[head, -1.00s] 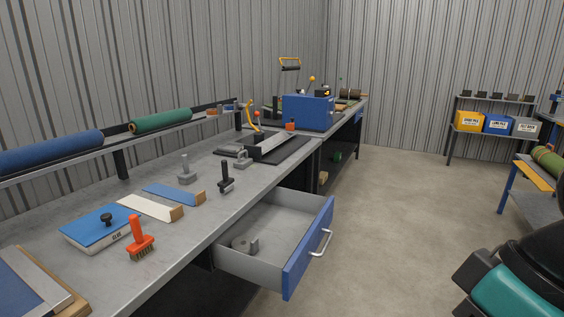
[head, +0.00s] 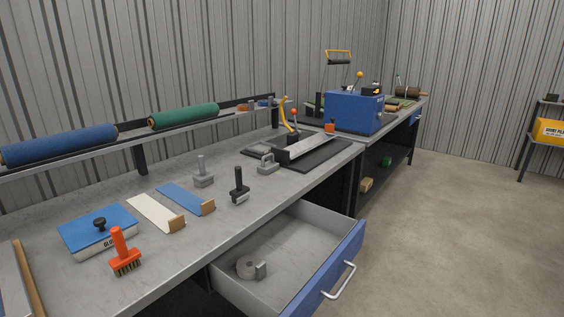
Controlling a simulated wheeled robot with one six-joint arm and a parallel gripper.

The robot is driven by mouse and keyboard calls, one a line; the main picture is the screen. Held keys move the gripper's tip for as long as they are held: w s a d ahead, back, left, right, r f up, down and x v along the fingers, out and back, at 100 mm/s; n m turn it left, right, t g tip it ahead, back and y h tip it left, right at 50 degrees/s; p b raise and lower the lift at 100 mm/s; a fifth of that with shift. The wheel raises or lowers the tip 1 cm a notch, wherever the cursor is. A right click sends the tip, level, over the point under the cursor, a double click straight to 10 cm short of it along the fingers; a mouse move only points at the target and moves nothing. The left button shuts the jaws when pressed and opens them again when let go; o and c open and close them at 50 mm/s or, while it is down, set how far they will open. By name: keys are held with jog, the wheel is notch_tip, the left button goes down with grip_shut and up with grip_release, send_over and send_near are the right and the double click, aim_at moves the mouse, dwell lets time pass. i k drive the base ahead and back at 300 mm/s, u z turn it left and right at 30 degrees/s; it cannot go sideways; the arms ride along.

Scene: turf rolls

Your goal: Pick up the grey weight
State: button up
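Several grey pieces on the workbench (head: 120,285) could be the grey weight; I cannot tell for sure which it is. A grey block with a loop handle (head: 267,164) sits near the black mat in the middle of the bench. A grey block with an upright post handle (head: 203,174) stands further left, behind the blue strip. A grey round piece with a hole (head: 246,267) and a small grey block (head: 261,270) lie in the open drawer (head: 318,216). My gripper is not in view.
A black-handled tool (head: 239,188), a red brush (head: 122,252), a blue-topped block (head: 98,230) and white and blue strips (head: 150,210) lie on the bench. The blue drawer front (head: 330,275) sticks out over the floor. Open floor (head: 450,230) is at the right.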

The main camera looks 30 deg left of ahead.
aim_at(267, 168)
jog(key=i, duration=3.4)
jog(key=u, duration=3.2)
jog(key=i, duration=0.5)
jog(key=u, duration=0.05)
